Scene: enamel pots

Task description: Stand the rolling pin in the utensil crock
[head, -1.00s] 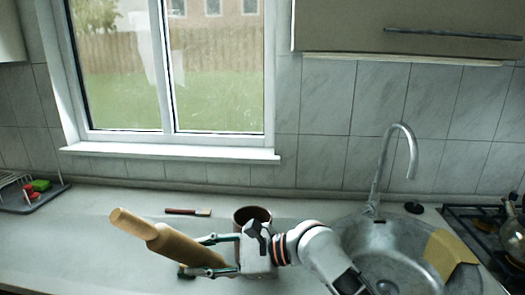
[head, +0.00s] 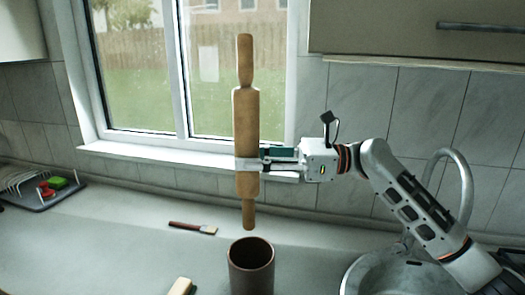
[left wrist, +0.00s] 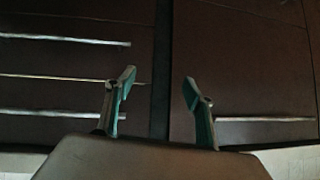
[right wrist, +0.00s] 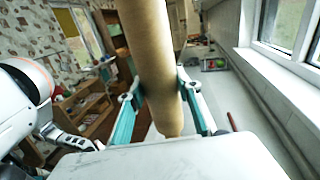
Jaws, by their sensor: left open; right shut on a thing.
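The wooden rolling pin (head: 246,120) is upright in the head view, its lower handle just above the mouth of the crock and a little left of its centre. My right gripper (head: 248,164) is shut on the lower part of its barrel. The pin's barrel also fills the middle of the right wrist view (right wrist: 150,55), between the two fingers (right wrist: 160,105). The dark brown utensil crock (head: 251,272) stands upright on the counter below, its open mouth facing up. My left gripper (left wrist: 158,90) is open and empty in the left wrist view, facing dark cabinet fronts.
A brush (head: 193,228) lies on the counter behind and left of the crock. A pale wooden piece (head: 180,287) is at the bottom edge. The sink (head: 375,272) is at right, a dish rack (head: 40,190) at far left. The window sill (head: 150,158) runs behind the pin.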

